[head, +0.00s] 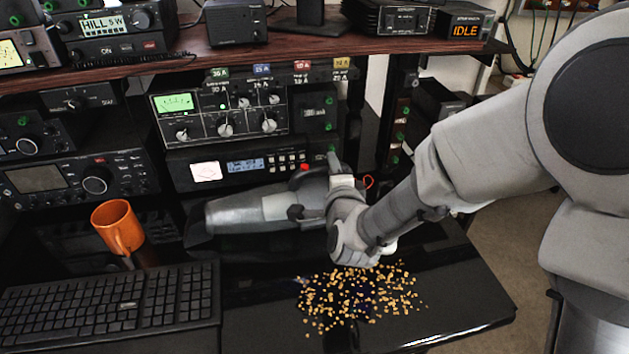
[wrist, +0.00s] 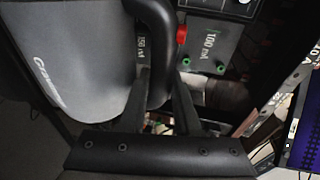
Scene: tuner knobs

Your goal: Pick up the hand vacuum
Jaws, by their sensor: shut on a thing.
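The hand vacuum (head: 262,208) is grey with a dark nozzle. It lies roughly level across the head view, nozzle to the left, in front of the radio rack. My gripper (head: 328,200) is at its right, handle end. In the wrist view, the vacuum's grey body (wrist: 75,55) fills the left side and its dark handle (wrist: 155,35) reaches down to the fingers of my gripper (wrist: 164,85). My gripper is shut on the handle. The exact finger contact is partly hidden, and I cannot tell whether the vacuum's underside touches the desk.
Scattered tan crumbs (head: 355,295) lie on the glossy black desk (head: 450,290) in front of my gripper. An orange mug (head: 117,228) and a black keyboard (head: 110,305) are to the left. Radio units (head: 235,115) stand close behind, under a wooden shelf (head: 290,48).

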